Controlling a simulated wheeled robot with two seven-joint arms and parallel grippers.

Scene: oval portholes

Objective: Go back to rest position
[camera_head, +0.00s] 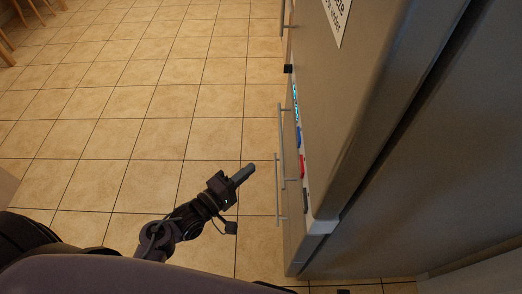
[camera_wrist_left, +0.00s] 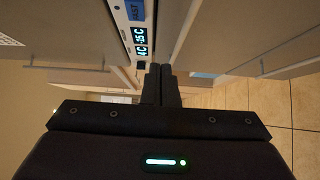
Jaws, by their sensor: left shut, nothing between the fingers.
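My left gripper (camera_head: 245,172) comes in from the lower left in the head view and stops just left of the fridge's bar handles, over the tiled floor. Its fingers are shut with nothing between them, and they also show in the left wrist view (camera_wrist_left: 161,84). My right gripper is in neither view.
A large grey fridge (camera_head: 372,105) fills the right side, with vertical bar handles (camera_head: 281,145) standing out from its front. A display panel (camera_wrist_left: 140,30) shows in the left wrist view. Open tiled floor (camera_head: 120,105) lies to the left. Wooden chair legs (camera_head: 30,12) show at the far left.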

